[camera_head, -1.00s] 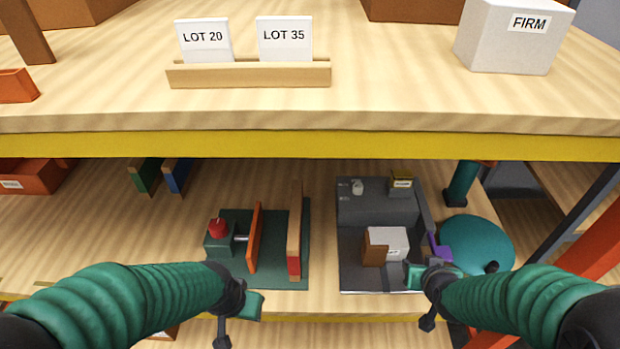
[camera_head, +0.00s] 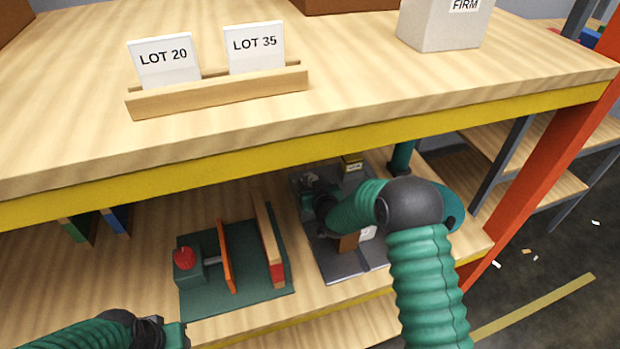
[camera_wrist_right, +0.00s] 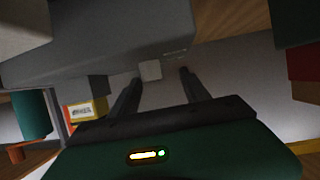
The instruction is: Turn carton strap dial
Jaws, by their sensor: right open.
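The grey strapping machine (camera_head: 335,262) stands on the lower shelf with a small brown and white carton (camera_head: 348,243) on its base, partly hidden by my right arm. My right gripper (camera_head: 308,184) is over the machine's back left part. In the right wrist view, its two dark fingers (camera_wrist_right: 161,76) are open, with a small pale dial knob (camera_wrist_right: 150,70) between or just beyond their tips. I cannot tell whether they touch it. The knob is hidden in the head view. My left gripper (camera_head: 176,336) is low at the bottom edge; its jaws are unclear.
A green fixture (camera_head: 205,295) with a red knob (camera_head: 186,257) and an orange plate stands left of the machine. A yellow-labelled block (camera_head: 352,163) sits at the machine's back. The upper shelf's yellow edge (camera_head: 300,147) hangs above my right arm. An orange post (camera_head: 520,190) stands at right.

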